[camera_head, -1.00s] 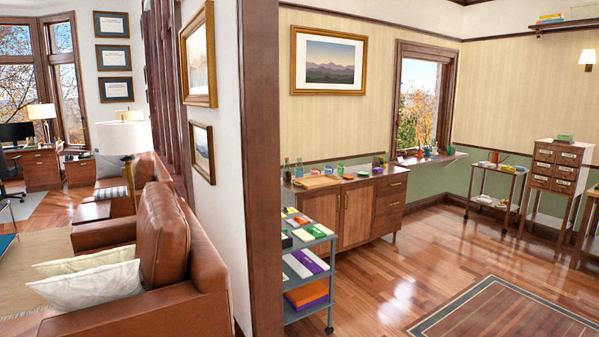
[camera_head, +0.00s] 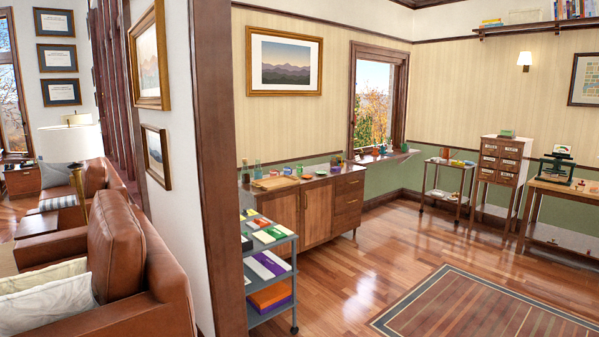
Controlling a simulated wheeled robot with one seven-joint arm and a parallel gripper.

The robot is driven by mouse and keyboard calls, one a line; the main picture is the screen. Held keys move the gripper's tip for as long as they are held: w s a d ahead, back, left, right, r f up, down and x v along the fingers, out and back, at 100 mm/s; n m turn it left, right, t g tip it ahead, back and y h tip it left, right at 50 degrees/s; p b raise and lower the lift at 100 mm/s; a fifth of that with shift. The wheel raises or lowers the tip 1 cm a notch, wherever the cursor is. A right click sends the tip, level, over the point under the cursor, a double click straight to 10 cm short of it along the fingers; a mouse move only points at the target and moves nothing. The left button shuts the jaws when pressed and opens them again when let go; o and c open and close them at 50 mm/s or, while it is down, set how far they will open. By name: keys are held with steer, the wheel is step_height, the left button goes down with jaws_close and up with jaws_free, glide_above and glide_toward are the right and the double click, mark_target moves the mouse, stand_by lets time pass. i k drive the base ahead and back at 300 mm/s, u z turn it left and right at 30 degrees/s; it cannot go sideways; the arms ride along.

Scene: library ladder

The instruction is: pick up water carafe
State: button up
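I cannot make out a water carafe for certain. A clear, bottle-like glass vessel (camera_head: 245,172) and a darker green one (camera_head: 257,170) stand upright at the left end of the wooden sideboard (camera_head: 320,207). They are too small to tell whether either is the carafe. My gripper is not in view.
A grey cart (camera_head: 272,285) with books stands in front of the sideboard's left end, beside a dark wooden post (camera_head: 220,170). A leather sofa (camera_head: 120,250) is at left. The wooden floor (camera_head: 355,285) before the sideboard is clear, with a striped rug (camera_head: 480,310) at right.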

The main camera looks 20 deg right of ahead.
mark_target(257, 168)
steer(key=z, duration=0.65)
steer(key=k, duration=1)
steer(key=z, duration=1.25)
steer(key=i, duration=2.4)
steer(key=u, duration=0.2)
steer(key=i, duration=2.7)
steer(key=u, duration=0.45)
steer(key=i, duration=2.8)
steer(key=u, duration=0.85)
steer(key=i, duration=1.5)
steer(key=u, duration=2)
steer(key=i, duration=0.95)
steer(key=u, duration=0.8)
